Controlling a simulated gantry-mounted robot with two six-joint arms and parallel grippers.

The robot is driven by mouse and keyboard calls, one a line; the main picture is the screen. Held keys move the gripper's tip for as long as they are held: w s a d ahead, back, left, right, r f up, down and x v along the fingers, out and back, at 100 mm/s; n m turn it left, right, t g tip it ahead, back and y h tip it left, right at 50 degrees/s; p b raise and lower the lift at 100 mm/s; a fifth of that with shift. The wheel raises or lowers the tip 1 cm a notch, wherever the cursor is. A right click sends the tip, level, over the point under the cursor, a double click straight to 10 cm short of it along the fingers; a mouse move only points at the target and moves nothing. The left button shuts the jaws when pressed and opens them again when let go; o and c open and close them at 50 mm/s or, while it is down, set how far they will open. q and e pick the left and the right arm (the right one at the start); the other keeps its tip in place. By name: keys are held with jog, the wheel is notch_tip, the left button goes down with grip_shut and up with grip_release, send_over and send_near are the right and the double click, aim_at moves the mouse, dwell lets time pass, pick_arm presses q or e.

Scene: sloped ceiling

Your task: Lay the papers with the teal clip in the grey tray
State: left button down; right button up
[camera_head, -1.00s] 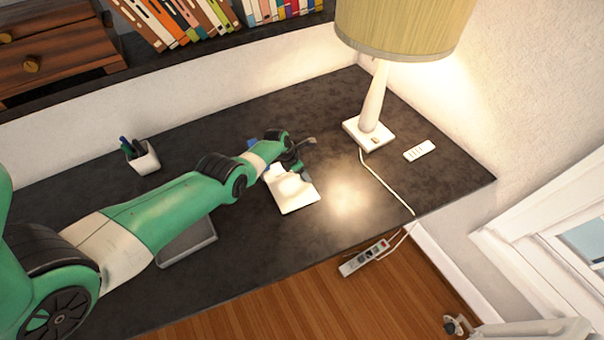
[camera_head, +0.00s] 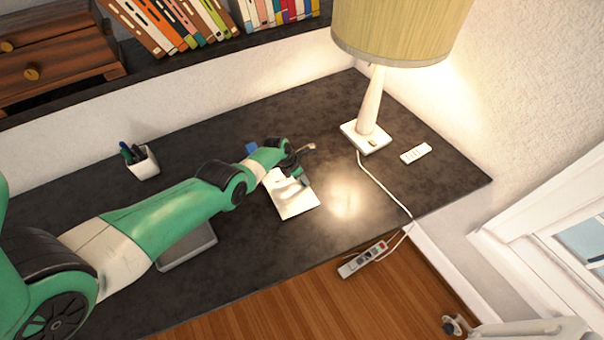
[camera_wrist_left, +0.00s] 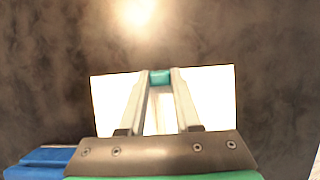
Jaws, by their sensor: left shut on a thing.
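The white papers (camera_head: 295,202) lie at the middle of the dark desk, under my left gripper (camera_head: 302,178). In the left wrist view, the papers (camera_wrist_left: 212,95) spread out behind the fingers. The teal clip (camera_wrist_left: 160,77) sits between the fingertips of my left gripper (camera_wrist_left: 160,80), which is shut on it. I cannot tell whether the papers are lifted off the desk. The grey tray (camera_head: 190,248) is on the desk nearer the front, to the left of the papers, partly hidden by my left arm.
A lamp (camera_head: 368,115) with a cord and a white remote (camera_head: 416,153) stand right of the papers. A pen cup (camera_head: 142,162) is at the back left. A blue item (camera_head: 251,148) lies behind my left wrist. The desk's right front is clear.

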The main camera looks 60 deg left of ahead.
pick_arm(q)
jog(key=shift+d+r+p, duration=0.1)
jog(key=shift+d+p, duration=1.35)
jog(key=shift+d, duration=0.35)
jog(key=shift+w+d+p, duration=0.1)
jog(key=shift+d+p, duration=0.65)
jog(key=shift+d, duration=0.45)
jog(key=c, duration=0.5)
grip_release()
